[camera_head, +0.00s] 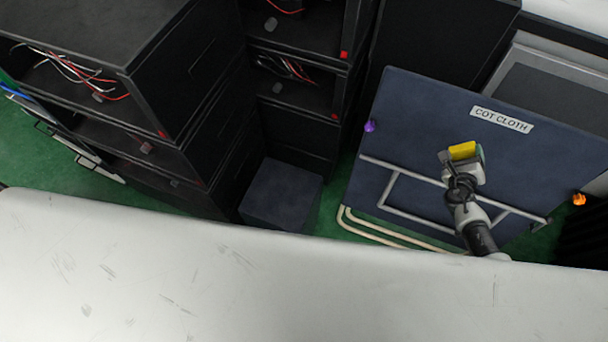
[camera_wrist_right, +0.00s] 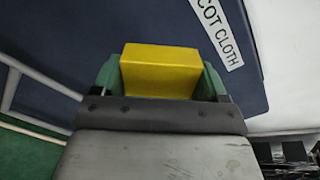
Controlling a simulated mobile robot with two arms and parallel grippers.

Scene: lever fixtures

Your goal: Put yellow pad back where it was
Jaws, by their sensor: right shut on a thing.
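The yellow pad (camera_head: 462,151) is a small block held at the tip of my right gripper (camera_head: 466,158). In the right wrist view the yellow pad (camera_wrist_right: 160,72) sits between the two green fingers of the right gripper (camera_wrist_right: 160,78), which are shut on it. The gripper is in front of or above a dark blue panel (camera_head: 420,120) with a white "COT CLOTH" label (camera_head: 501,120). I cannot tell whether the pad touches the panel. My left gripper is not in view.
Black shelf units (camera_head: 130,90) with loose wires stand at the left and centre. A dark blue box (camera_head: 282,195) sits on the green floor. A purple knob (camera_head: 370,126) and an orange knob (camera_head: 579,199) flank the panel. A white surface (camera_head: 250,285) fills the front.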

